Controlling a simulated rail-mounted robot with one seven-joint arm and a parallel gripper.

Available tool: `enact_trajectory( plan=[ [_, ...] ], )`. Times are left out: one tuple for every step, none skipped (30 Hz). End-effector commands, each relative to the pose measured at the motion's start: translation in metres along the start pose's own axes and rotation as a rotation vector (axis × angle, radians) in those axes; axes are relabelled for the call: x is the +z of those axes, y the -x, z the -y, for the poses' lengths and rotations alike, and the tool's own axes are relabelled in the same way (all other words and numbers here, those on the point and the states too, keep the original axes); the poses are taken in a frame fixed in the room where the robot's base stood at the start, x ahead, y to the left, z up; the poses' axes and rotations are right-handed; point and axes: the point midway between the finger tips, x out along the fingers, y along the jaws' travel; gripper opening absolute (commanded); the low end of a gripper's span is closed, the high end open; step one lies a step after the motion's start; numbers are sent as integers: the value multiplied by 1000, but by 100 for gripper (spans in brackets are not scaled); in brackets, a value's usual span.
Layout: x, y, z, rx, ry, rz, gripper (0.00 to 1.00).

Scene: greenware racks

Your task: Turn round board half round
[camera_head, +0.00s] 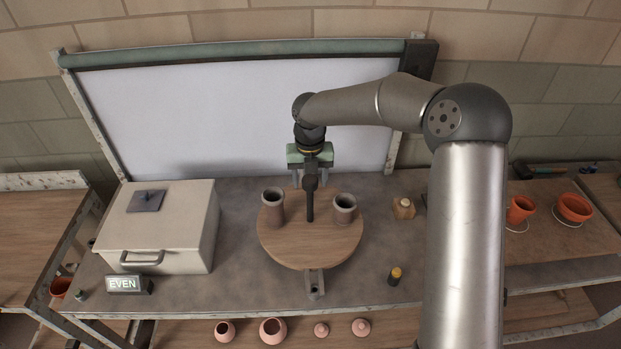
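The round wooden board (310,250) lies flat at the middle of the grey bench. Two grey-brown cylindrical pots stand upright on it, one at the left (272,208) and one at the right (344,210). My gripper (311,183), with a green body, is over the back part of the board, between the pots. A dark upright bar (310,205) shows in front of the gripper and reaches down towards the board's middle. It partly hides the fingers, so I cannot tell their opening, or whether they touch the bar.
A metal bracket (315,284) sticks out under the board's front edge. A lidded grey box (158,230) and an "EVEN" sign (127,285) stand left. A small wooden block (404,208) and a yellow-topped dark cylinder (395,277) stand right. A white panel (230,115) rises behind.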

Motion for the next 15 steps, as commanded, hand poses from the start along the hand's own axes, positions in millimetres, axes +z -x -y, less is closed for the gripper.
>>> enact_trajectory(
  plan=[
    [0,0,0,0,-1,0,60],
    [0,0,0,0,-1,-1,60],
    [0,0,0,0,-1,-1,60],
    [0,0,0,0,-2,-1,60],
    [0,-1,0,0,-2,-2,60],
    [0,-1,0,1,-2,-2,60],
    [0,-1,0,1,-3,-2,60],
    [0,0,0,1,-3,-2,60],
    [0,0,0,1,-3,-2,60],
    [0,2,0,1,-4,-2,60],
    [0,3,0,1,-4,-1,60],
    [0,7,0,1,-5,0,60],
    [0,10,0,2,-5,1,60],
    [1,15,0,1,-5,1,60],
    [1,22,0,1,-5,3,60]
  ],
)
